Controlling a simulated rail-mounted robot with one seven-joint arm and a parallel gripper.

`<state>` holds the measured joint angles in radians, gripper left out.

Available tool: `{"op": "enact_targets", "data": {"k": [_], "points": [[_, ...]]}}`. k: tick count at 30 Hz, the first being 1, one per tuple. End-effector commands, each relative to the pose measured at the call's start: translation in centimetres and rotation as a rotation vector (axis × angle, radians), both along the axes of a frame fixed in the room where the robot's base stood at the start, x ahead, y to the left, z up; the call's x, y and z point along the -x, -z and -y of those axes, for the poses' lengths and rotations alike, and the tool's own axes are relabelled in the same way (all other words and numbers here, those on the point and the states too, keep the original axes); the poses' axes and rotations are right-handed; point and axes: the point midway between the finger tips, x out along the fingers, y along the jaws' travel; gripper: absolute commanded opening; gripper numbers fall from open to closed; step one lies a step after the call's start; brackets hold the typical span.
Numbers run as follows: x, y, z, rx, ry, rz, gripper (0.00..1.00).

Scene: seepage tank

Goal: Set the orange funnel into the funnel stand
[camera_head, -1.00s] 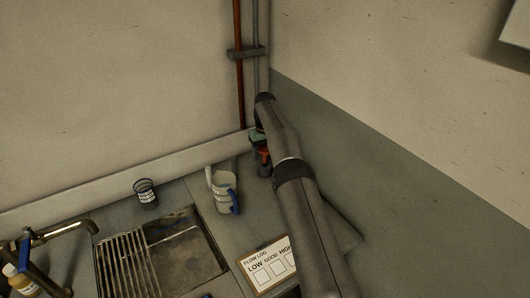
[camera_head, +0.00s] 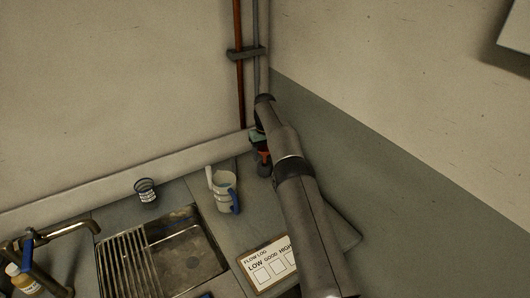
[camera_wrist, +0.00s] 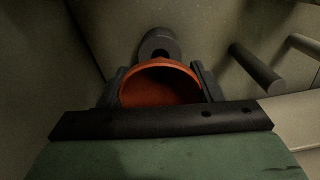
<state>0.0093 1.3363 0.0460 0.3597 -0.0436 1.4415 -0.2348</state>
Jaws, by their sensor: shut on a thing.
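The orange funnel (camera_wrist: 160,88) sits between the two fingers of my gripper (camera_wrist: 160,86) in the wrist view, its wide mouth facing the camera. My gripper is shut on it. In the head view, a little of the funnel (camera_head: 263,157) shows at the back corner of the counter, mostly hidden by my arm. A dark grey round piece (camera_wrist: 158,42) with a hole stands just beyond the funnel's rim; it may be the funnel stand, but I cannot tell. A black wire holder (camera_head: 146,192) stands farther left. The funnel's spout is hidden.
A jug with a blue handle (camera_head: 223,190) stands left of my arm. A sink with a slatted rack (camera_head: 165,250) lies in front, and a flow log board (camera_head: 268,264) lies to its right. Pipes (camera_head: 240,70) run up the corner; walls close in behind.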

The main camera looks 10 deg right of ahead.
Motion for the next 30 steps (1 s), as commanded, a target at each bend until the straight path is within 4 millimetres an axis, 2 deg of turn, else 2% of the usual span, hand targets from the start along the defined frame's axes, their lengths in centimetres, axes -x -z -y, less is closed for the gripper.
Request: {"op": "enact_targets", "data": {"k": [30], "points": [[0.0,2.7,0.0,0.0,0.0,0.0,0.38]]}}
